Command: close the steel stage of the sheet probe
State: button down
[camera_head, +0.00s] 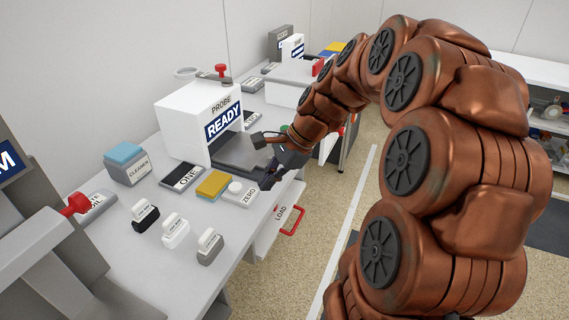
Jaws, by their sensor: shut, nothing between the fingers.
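The sheet probe (185,122) is a white box marked PROBE, with a blue READY display on its front. Its steel stage (236,150) is a dark grey slab that sticks out of the probe's open front, to the right.
A ZERO block (240,194), a yellow block (213,185) and a ONE plate (183,178) lie in front of the probe. Several stamps stand nearer. A LOAD drawer (280,217) with a red handle hangs open below the table edge. My arm fills the right side.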

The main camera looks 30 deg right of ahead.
jog(key=w+d+f+m+t+b, duration=0.1)
jog(key=w+d+m+t, duration=0.1)
jog(key=d+m, duration=0.6)
jog(key=w+d+f+m+t+b, duration=0.1)
jog(key=w+d+m+t, duration=0.2)
jog(key=d, duration=0.9)
jog(key=shift+h, duration=0.4)
jog(key=x, duration=0.3)
jog(key=p+x, duration=0.1)
jog(key=x, duration=0.3)
jog(key=a+r+p+x, duration=0.1)
jog(key=x, duration=0.3)
jog(key=shift+w+a+f, duration=0.2)
jog(key=shift+w+f, duration=0.05)
jog(key=shift+w, duration=0.05)
jog(key=shift+w+a, duration=0.35)
jog(key=shift+w, duration=0.3)
